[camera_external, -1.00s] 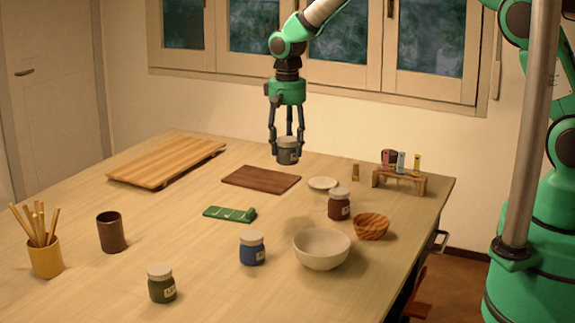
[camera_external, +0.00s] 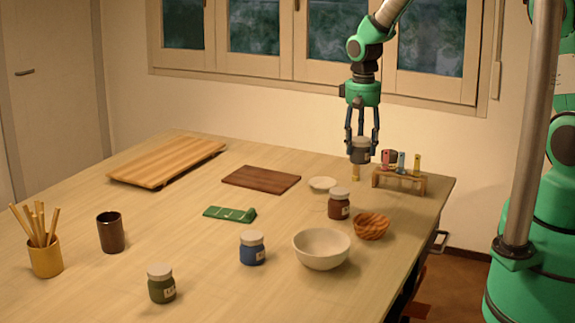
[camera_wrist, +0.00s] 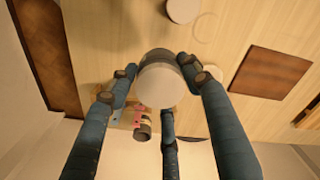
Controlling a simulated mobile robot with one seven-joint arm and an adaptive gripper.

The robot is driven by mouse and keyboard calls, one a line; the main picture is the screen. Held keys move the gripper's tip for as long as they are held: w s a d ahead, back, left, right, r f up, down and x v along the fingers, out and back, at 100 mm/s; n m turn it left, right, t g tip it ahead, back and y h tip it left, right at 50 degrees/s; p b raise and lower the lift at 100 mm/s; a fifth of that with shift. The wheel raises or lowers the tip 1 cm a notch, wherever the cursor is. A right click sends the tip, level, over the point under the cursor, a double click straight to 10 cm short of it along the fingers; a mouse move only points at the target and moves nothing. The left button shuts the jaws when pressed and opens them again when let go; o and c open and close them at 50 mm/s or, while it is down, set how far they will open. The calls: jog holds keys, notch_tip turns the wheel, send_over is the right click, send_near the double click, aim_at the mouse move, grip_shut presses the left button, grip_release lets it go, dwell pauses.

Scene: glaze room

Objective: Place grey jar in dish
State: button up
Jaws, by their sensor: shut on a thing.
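The grey jar (camera_external: 360,152) has a pale lid and is held upright in the air. My gripper (camera_external: 361,143) is shut around it, and the pale lid of the jar also shows between the fingers in the wrist view (camera_wrist: 160,86). The small pale dish (camera_external: 322,184) lies flat on the table, lower in the external view and to the left of the held jar. It looks empty. The jar's underside is hidden in the wrist view.
A brown jar (camera_external: 339,206) stands close to the dish.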

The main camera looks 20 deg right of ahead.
notch_tip(320, 180, down, 7)
jog(key=shift+a+f, duration=0.15)
jog(key=shift+w, duration=0.1)
dwell(0.4)
jog(key=p, duration=0.2)
send_over(322, 186)
jog(key=shift+f, duration=0.75)
jog(key=shift+f+p, duration=0.45)
jog(key=shift+f, duration=1.3)
jog(key=shift+f+b, duration=0.45)
jog(key=shift+f, duration=0.1)
